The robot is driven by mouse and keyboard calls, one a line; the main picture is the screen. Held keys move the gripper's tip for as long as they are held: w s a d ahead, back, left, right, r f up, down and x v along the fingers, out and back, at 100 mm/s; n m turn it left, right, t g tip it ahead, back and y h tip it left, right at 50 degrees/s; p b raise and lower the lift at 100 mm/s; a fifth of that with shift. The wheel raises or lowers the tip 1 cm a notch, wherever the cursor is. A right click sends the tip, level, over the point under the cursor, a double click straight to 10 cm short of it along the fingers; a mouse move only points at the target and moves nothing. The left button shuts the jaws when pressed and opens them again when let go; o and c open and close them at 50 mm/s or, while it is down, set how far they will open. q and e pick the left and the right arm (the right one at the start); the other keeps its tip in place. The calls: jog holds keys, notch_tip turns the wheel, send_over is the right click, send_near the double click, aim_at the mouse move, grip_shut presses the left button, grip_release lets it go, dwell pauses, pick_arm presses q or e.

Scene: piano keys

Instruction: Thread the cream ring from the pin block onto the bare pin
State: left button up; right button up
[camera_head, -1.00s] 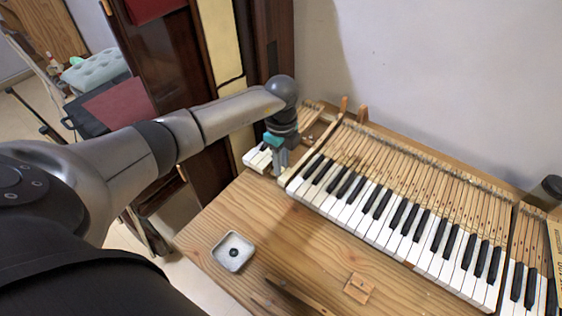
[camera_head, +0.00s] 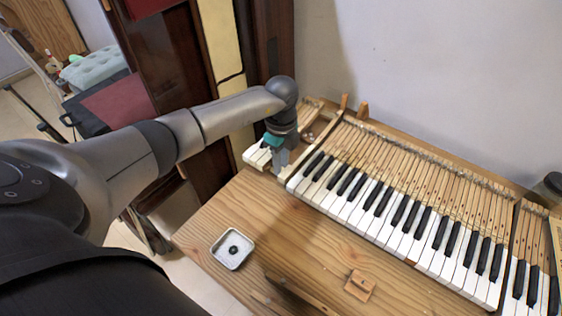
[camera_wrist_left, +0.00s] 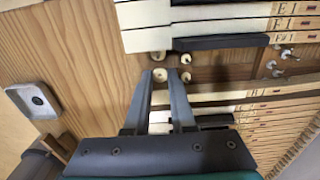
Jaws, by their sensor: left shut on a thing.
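My left gripper (camera_head: 279,170) reaches down at the gap between the short group of keys at the left and the main keyboard. In the left wrist view its two fingers (camera_wrist_left: 160,77) are close together, shut on a small cream ring (camera_wrist_left: 160,76) between the tips. Small round pale pieces (camera_wrist_left: 186,58) show beside the fingertips on the wooden frame. I cannot tell which of them is the bare pin; it may be hidden under the fingertips. The pin block (camera_head: 360,285) appears to be the small wooden block on the table front. My right gripper is not in view.
Black and white keys (camera_head: 400,215) fill the right side of the table, close to the gripper. A square metal tray (camera_head: 218,262) with a small dark round thing stands at the front left. The wooden table (camera_head: 240,205) between them is largely clear.

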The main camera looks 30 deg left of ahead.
pick_arm(q)
jog(key=shift+f+b, duration=0.35)
jog(key=shift+f, duration=0.25)
dwell(0.3)
jog(key=o, duration=0.3)
dwell(0.5)
jog(key=shift+r+p, duration=1.2)
